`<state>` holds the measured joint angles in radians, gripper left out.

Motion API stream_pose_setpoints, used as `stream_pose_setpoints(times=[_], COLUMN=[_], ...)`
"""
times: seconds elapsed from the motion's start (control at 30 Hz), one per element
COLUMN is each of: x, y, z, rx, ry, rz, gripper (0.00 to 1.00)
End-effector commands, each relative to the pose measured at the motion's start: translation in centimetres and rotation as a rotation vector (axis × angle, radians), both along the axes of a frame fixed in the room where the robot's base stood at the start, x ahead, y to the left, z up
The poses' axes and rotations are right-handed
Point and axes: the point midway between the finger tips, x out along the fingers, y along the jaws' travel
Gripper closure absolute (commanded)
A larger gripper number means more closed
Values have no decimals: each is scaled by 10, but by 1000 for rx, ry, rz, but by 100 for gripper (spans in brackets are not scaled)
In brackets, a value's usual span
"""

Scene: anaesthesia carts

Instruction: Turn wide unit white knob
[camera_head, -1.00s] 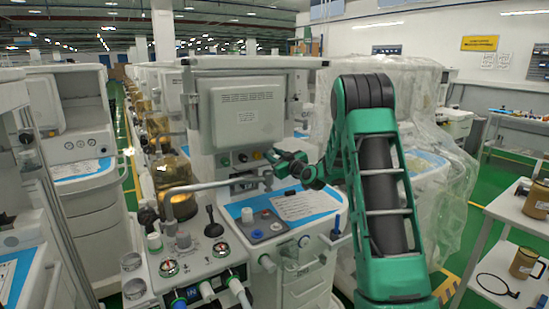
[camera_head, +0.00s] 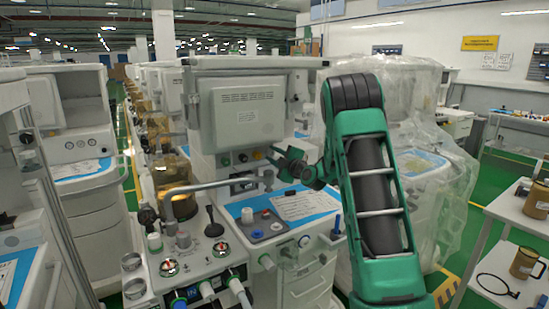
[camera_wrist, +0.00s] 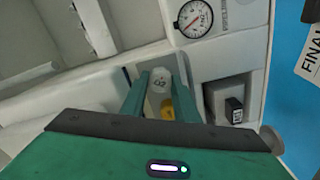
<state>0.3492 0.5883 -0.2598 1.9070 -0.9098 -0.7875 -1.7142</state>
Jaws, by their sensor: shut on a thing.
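The wide unit (camera_head: 237,70) is the pale machine in the middle of the head view, with a big boxy panel on top. My gripper (camera_head: 275,158) is at its front, just below that panel. In the wrist view, my gripper's two green fingers (camera_wrist: 159,95) are closed around a white knob (camera_wrist: 160,77) with dark marking on its face. A yellow part (camera_wrist: 167,108) shows between the fingers, nearer the palm. In the head view my gripper is small and dark, and the gripped knob cannot be made out there.
A round gauge (camera_wrist: 193,18) and a dark square block (camera_wrist: 228,101) are beside the fingers. A jointed metal arm (camera_head: 215,186) crosses in front of the unit. A blue-topped work surface (camera_head: 315,204) lies below my gripper. A plastic-wrapped machine (camera_head: 435,205) stands to the right.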

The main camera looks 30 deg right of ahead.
Motion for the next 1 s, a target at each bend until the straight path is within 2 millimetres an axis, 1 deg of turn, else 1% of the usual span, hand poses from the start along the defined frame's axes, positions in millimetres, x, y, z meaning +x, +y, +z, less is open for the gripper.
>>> stream_pose_setpoints(times=[0.03, 0.3, 0.77, 0.8, 0.87, 0.9, 1.0], x=[0, 0, 0, 0, 0, 0, 0], y=[2, 2, 2, 2, 2, 2, 2], z=[-6, -6, -6, -6, -6, -5, -5], rx=[-17, -96, -110, -109, -109, -110, -110], ry=[11, 8, 7, 7, 7, 6, 5], rz=[4, 4, 5, 5, 5, 4, 4], gripper=[95, 95, 95, 70, 56, 53, 53])
